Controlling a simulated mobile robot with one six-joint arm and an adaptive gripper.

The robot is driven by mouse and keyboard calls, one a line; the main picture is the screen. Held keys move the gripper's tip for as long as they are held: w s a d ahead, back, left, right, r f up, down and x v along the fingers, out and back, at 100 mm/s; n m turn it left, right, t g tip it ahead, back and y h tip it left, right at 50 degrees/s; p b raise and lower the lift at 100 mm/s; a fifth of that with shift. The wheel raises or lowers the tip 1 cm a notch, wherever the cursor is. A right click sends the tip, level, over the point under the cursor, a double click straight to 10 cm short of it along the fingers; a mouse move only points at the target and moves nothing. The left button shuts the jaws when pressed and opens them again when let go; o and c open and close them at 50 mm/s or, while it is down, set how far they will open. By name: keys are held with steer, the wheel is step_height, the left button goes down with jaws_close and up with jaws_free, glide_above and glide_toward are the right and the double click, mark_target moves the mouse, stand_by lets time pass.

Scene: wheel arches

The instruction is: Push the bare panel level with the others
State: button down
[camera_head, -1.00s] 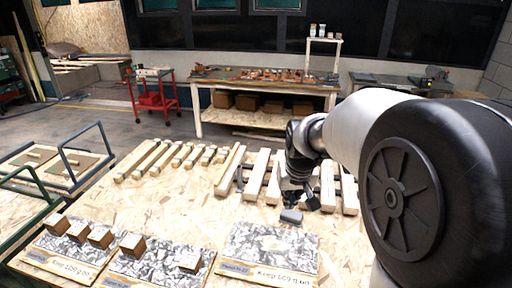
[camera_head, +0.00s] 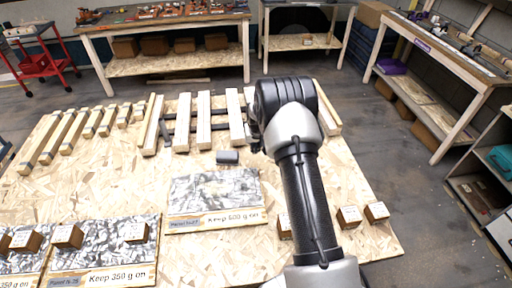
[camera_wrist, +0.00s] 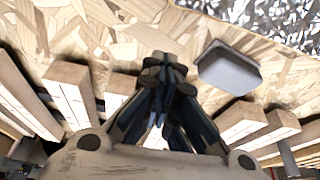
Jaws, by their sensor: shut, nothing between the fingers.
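The bare panel (camera_head: 213,188) is a grey speckled sheet with a "Keep 600 g on" strip along its near edge. It lies on the chipboard table with no blocks on it. Its near edge sits farther back than that of the middle panel (camera_head: 100,245) to its left. A further panel (camera_head: 22,262) at far left is cut off by the frame. My gripper (camera_wrist: 165,65) is shut and empty in the wrist view, above the wooden bars beyond the bare panel. In the head view my arm mostly hides it. A speckled sheet (camera_wrist: 290,18) shows at the wrist view's top right.
A small grey block (camera_head: 228,158) lies behind the bare panel, close to my gripper. Wooden bars (camera_head: 204,120) on dark rails stand behind. Wooden blocks (camera_head: 67,235) sit on the middle panel. Others (camera_head: 348,216) stand at right. Bare chipboard (camera_head: 110,185) is free.

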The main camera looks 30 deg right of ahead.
mark_target(254, 157)
steer(key=b+x, duration=0.1)
steer(key=x, duration=0.5)
steer(key=shift+f+b, duration=0.3)
steer(key=shift+f, duration=0.05)
steer(key=shift+s+a+r, duration=0.1)
steer(key=shift+s+a, duration=0.05)
steer(key=shift+s, duration=0.45)
steer(key=shift+s+a+r, duration=0.15)
steer(key=shift+s, duration=0.45)
steer(key=shift+s+a, duration=0.2)
steer(key=shift+s, duration=0.45)
